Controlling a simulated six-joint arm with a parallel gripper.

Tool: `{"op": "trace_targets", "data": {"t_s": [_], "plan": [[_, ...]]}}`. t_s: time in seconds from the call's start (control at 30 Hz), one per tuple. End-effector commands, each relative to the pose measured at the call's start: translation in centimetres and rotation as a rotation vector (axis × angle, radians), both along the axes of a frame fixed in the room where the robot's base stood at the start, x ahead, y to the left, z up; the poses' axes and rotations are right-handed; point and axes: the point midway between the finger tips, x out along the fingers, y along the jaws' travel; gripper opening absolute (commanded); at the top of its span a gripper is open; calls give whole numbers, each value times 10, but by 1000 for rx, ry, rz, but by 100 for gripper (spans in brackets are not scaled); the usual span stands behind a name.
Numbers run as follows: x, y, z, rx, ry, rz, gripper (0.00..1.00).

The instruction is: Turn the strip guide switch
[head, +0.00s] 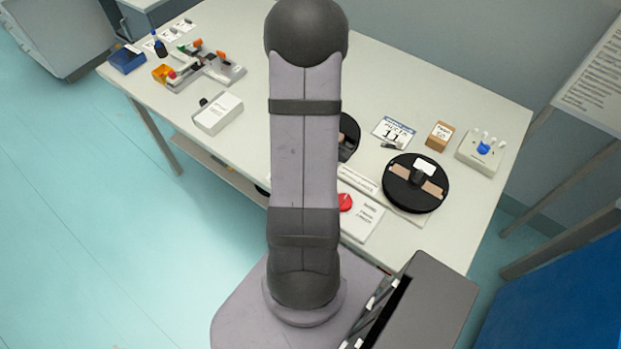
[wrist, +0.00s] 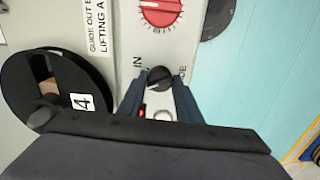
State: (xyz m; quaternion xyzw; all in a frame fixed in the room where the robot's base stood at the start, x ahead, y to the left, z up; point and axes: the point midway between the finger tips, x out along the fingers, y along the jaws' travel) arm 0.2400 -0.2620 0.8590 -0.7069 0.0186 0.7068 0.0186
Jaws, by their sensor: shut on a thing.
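The strip guide switch is a small black knob (wrist: 160,76) on a light panel in the wrist view. Printed words flank it: "IN" on its left and a partly covered word on its right. My gripper (wrist: 160,84) has its two dark fingers on either side of the knob and is shut on it. The knob's lower part and the panel below are partly hidden by the gripper. In the head view my own arm hides the gripper and this knob.
A red dial (wrist: 160,10) lies just above the knob; it also shows in the head view (head: 345,202). A black reel marked 4 (wrist: 50,85) is on the left.

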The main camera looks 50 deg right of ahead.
Motion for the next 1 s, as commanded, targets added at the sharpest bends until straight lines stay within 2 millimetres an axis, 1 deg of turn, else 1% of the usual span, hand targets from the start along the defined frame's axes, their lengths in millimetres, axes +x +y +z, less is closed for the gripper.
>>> {"op": "trace_targets", "data": {"t_s": [0.27, 0.8, 1.0], "plan": [[0, 0, 1, 1, 1, -172, 9], [0, 0, 1, 0, 1, -672, 9], [0, 0, 1, 1, 1, -828, 9]]}}
